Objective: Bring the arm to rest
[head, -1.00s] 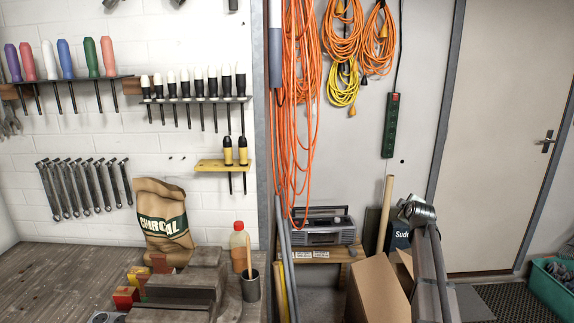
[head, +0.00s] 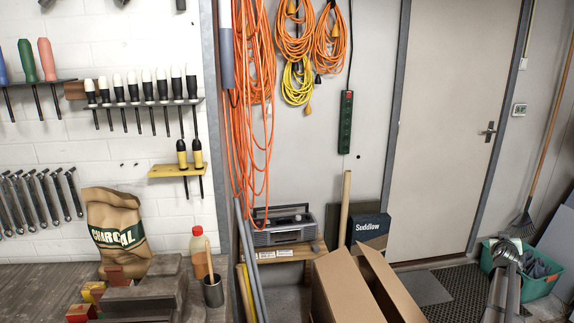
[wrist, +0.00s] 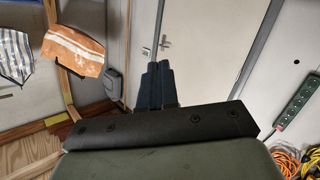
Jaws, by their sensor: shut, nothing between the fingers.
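My gripper (wrist: 158,68) shows in the wrist view. Its two dark fingers lie side by side, shut, with nothing between them. It points toward a pale door (wrist: 185,60) with a metal handle and touches nothing that I can see. In the head view, a grey metal part of my arm (head: 507,257) stands at the lower right, in front of a green bin (head: 540,287). I cannot make out the gripper's fingers in the head view.
A workbench (head: 35,285) with a charcoal bag (head: 117,228) and a vise (head: 150,292) is at left. Orange cables (head: 250,120) hang on the wall. The wrist view shows hanging cloths (wrist: 75,48).

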